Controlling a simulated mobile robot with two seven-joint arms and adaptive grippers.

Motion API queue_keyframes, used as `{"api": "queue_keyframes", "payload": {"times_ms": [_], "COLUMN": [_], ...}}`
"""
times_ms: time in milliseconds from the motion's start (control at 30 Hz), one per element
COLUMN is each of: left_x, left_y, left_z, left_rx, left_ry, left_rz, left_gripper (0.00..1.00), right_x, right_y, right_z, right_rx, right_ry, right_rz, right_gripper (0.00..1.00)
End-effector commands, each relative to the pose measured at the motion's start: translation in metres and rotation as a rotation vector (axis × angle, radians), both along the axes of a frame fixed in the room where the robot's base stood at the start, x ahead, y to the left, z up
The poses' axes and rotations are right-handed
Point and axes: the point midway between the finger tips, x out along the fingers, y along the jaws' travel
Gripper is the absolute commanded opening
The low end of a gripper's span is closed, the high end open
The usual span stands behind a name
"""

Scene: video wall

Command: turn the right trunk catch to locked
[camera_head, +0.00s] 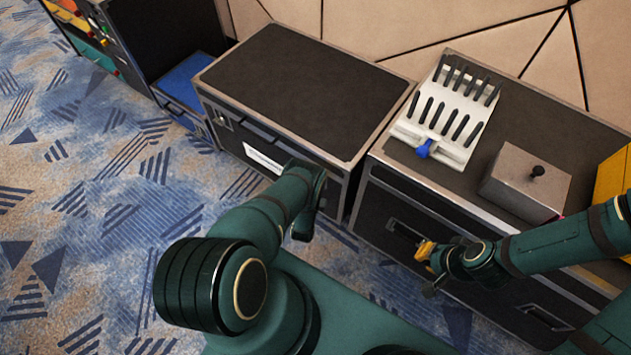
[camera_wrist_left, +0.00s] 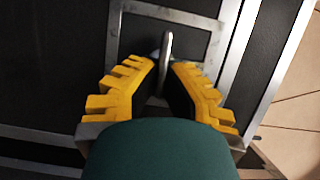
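The trunk (camera_head: 300,80) is the black case with metal edges in the middle of the head view. In the left wrist view a thin grey catch lever (camera_wrist_left: 166,48) stands upright in the picture on the trunk's front. My left gripper (camera_wrist_left: 165,80) has its yellow fingers apart, one on each side of the lever; I cannot tell whether they touch it. In the head view my own arm hides that catch and most of the left gripper. Another catch (camera_head: 222,119) shows at the trunk's front left. My right gripper (camera_head: 428,268) is open and empty before the right-hand case.
The right-hand case (camera_head: 400,165) carries a white rack (camera_head: 448,110) with black slots and a blue knob, and a grey box (camera_head: 525,182) with a black knob. A yellow object (camera_head: 613,180) is at the right edge. A blue-topped case (camera_head: 185,80) stands left. Carpet (camera_head: 100,220) is clear.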

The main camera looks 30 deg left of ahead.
Motion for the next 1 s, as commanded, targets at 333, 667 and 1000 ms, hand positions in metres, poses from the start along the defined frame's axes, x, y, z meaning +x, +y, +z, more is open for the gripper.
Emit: {"api": "queue_keyframes", "payload": {"times_ms": [333, 667, 1000], "left_x": [0.0010, 0.0010, 0.0004], "left_y": [0.0015, 0.0019, 0.0010], "left_z": [0.0000, 0.0001, -0.0004], "left_rx": [0.063, 0.064, 0.062], "left_ry": [-0.007, -0.006, -0.005], "left_rz": [0.002, 0.002, 0.001], "left_gripper": [0.00, 0.00, 0.36], "right_x": [-0.0001, -0.0001, -0.0001], "right_y": [0.0000, 0.0000, 0.0000], "right_z": [0.0000, 0.0000, 0.0000], "right_rx": [0.000, 0.000, 0.000], "right_ry": [0.000, 0.000, 0.000], "right_rz": [0.000, 0.000, 0.000], "right_gripper": [0.00, 0.00, 0.00]}}
